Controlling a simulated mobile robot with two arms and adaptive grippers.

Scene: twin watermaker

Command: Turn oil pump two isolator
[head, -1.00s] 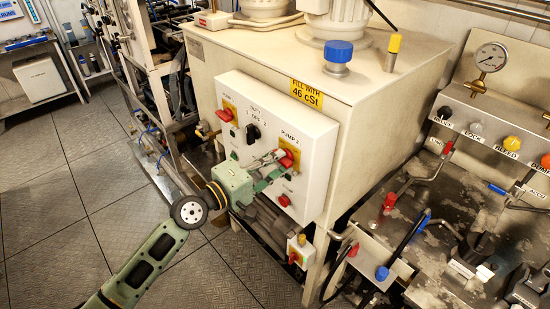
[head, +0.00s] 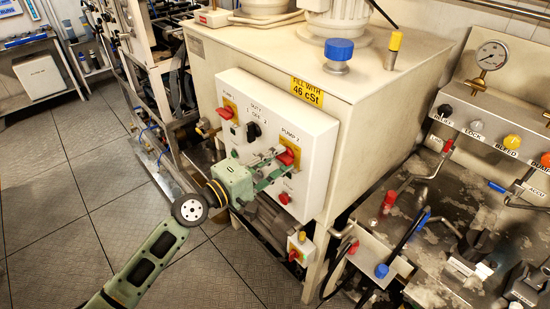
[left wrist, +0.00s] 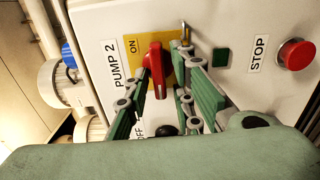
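The pump two isolator is a red rotary handle (head: 288,157) on a yellow plate, beside the "PUMP 2" label on the white control panel (head: 318,150). In the left wrist view the red handle (left wrist: 157,68) stands out between my gripper's fingers, with "ON" and part of "OFF" readable. My left gripper (head: 276,165) is at the panel, its fingers reaching toward the handle. In the left wrist view the gripper (left wrist: 171,72) has its fingers apart, one on each side of the handle. Contact with the handle cannot be told. My right gripper is not in view.
The panel also holds the pump one isolator (head: 227,110), a black duty selector (head: 253,131) and a red stop button (left wrist: 296,54). A smaller isolator box (head: 299,248) sits below. At right is a bench with valves and hoses. Open floor (head: 60,200) lies left.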

